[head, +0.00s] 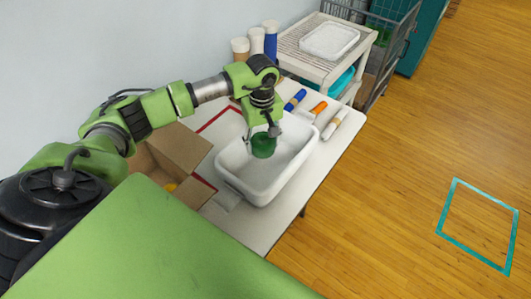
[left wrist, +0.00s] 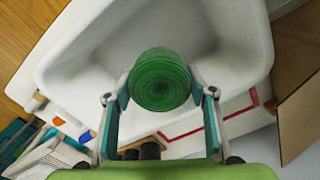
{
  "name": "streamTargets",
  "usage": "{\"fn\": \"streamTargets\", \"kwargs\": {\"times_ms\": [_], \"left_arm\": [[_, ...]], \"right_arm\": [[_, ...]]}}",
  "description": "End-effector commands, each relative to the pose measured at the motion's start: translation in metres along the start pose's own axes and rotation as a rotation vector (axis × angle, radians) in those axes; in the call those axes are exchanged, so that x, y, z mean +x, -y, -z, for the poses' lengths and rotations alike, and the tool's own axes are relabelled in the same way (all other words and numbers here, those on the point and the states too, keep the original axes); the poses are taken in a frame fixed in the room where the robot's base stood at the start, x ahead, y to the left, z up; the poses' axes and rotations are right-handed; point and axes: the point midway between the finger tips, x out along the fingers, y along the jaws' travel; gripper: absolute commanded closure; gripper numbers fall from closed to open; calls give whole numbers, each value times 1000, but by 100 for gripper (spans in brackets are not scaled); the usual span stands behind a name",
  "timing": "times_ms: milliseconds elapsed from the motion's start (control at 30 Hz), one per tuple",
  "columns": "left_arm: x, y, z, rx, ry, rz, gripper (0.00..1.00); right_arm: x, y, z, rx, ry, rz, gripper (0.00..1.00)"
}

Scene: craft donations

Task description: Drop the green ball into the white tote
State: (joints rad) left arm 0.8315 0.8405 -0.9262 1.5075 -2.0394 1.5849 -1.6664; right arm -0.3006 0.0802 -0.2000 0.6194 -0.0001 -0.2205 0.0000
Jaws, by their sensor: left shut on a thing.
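The green ball (head: 263,146) is held between the fingers of my left gripper (head: 265,131). In the left wrist view the ball (left wrist: 160,80) has a finger on each side, and the left gripper (left wrist: 160,98) is shut on it. The white tote (head: 232,160) stands on the table under the gripper. In the head view the ball is over the tote's opening; its exact height above the floor of the tote is hard to tell. In the left wrist view the tote (left wrist: 235,30) lies behind the ball and looks empty. My right gripper is not in view.
An open cardboard box (head: 185,150) stands left of the tote, with something yellow inside. Blue, orange and white tubes (head: 318,108) lie beyond the tote. Bottles (head: 257,40) and a white cart (head: 345,68) stand at the back.

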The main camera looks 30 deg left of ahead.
Motion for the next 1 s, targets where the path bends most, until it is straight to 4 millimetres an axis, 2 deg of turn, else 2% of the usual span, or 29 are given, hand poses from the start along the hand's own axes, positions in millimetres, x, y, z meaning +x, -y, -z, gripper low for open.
{"fn": "streamTargets", "kwargs": {"times_ms": [33, 67, 100, 133, 433, 567, 667, 1000], "left_arm": [[0, 0, 0, 0, 0, 0, 70], [0, 0, 0, 0, 0, 0, 44], [0, 0, 0, 0, 0, 0, 34], [0, 0, 0, 0, 0, 0, 30], [-1, 0, 0, 0, 0, 0, 30], [-8, 0, 1, -1, -1, -2, 30], [-23, -1, 1, -1, -2, -4, 30], [-93, -1, 1, 0, -2, -4, 30]], "right_arm": [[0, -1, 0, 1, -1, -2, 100], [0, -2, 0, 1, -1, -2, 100], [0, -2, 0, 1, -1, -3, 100], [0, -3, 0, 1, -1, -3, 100], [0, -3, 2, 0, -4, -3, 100], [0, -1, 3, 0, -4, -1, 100], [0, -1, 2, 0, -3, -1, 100], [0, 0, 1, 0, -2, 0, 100]]}}
